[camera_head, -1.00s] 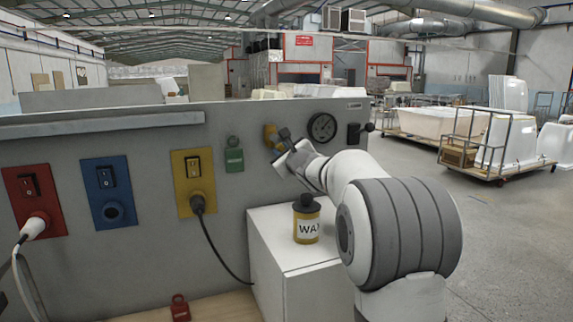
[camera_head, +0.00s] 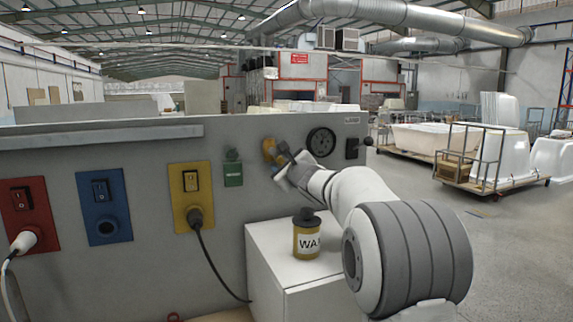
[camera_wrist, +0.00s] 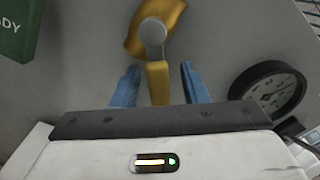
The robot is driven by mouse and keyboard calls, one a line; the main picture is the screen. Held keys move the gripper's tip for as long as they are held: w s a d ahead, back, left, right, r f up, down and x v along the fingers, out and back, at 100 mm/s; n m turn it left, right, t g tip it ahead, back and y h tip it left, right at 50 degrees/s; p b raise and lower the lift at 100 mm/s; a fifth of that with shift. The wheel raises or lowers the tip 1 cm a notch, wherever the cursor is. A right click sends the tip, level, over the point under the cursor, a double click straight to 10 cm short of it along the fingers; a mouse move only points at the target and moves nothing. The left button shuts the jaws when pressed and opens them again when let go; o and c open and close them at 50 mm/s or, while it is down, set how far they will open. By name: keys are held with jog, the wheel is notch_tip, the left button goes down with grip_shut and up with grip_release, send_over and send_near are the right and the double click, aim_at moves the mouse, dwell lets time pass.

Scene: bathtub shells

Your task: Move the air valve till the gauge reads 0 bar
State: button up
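The yellow air valve (camera_head: 269,149) is on the grey panel, partly hidden by my gripper in the head view. In the wrist view its body (camera_wrist: 152,25) is at the top, with a grey pivot and a yellow handle (camera_wrist: 158,84) pointing down the picture. My gripper (camera_wrist: 159,86) is open; its two blue fingers stand on either side of the handle, with a visible gap on each side. It also shows small at the panel in the head view (camera_head: 287,166). The round black gauge (camera_head: 321,142) is right of the valve; its dial also shows in the wrist view (camera_wrist: 270,93). I cannot read its needle.
A black lever switch (camera_head: 356,147) is right of the gauge. A green tag (camera_head: 233,172) hangs left of the valve. A wax can (camera_head: 306,237) stands on a white cabinet (camera_head: 268,267) below. Red, blue and yellow switch plates (camera_head: 191,195) line the panel's left.

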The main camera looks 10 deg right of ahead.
jog(key=shift+s+f, duration=0.1)
jog(key=shift+s, duration=0.05)
jog(key=s+d+b, duration=0.1)
jog(key=s+b, duration=0.1)
jog(key=s, duration=0.5)
jog(key=shift+s+d+b, duration=0.2)
jog(key=shift+d+b, duration=0.05)
jog(key=shift+b, duration=0.1)
